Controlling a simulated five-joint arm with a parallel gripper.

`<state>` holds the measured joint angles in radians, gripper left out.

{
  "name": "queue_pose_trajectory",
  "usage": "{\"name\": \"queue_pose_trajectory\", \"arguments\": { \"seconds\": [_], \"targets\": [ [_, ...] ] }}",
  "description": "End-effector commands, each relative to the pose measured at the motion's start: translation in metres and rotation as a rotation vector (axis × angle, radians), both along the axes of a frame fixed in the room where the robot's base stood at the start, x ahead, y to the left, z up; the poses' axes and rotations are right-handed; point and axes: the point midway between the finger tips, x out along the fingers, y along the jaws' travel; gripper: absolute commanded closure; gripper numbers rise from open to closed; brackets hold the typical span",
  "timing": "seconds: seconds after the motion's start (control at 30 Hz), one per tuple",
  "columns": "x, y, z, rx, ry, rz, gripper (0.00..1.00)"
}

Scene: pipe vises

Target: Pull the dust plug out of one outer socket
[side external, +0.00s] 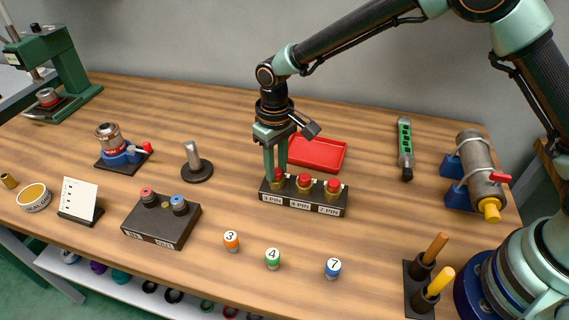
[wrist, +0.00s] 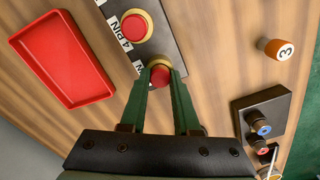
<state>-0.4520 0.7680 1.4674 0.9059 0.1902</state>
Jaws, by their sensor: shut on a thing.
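A dark socket block (side external: 300,199) holds three brass sockets in a row, each with a red dust plug. My gripper (side external: 276,178) points straight down and is shut on the left plug. In the wrist view the same plug (wrist: 160,75) shows between my fingertips, with its brass ring around it; it appears to be in the socket. The middle plug (wrist: 134,26) is free of my fingers.
An empty red tray (side external: 318,153) lies just behind the block. Numbered plugs, orange 3 (side external: 231,240), green 4 (side external: 272,258) and blue 7 (side external: 333,268), stand in front. A black box (side external: 161,221) with red and blue knobs is at the left, and a metal post (side external: 194,160) stands behind it.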

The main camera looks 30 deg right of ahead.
Motion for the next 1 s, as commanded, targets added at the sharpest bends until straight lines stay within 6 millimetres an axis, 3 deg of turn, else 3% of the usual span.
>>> {"name": "queue_pose_trajectory", "arguments": {
  "seconds": [1.0],
  "targets": [
    [0.0, 0.0, 0.016, 0.0, -0.001, 0.0, 1.0]
  ]
}}
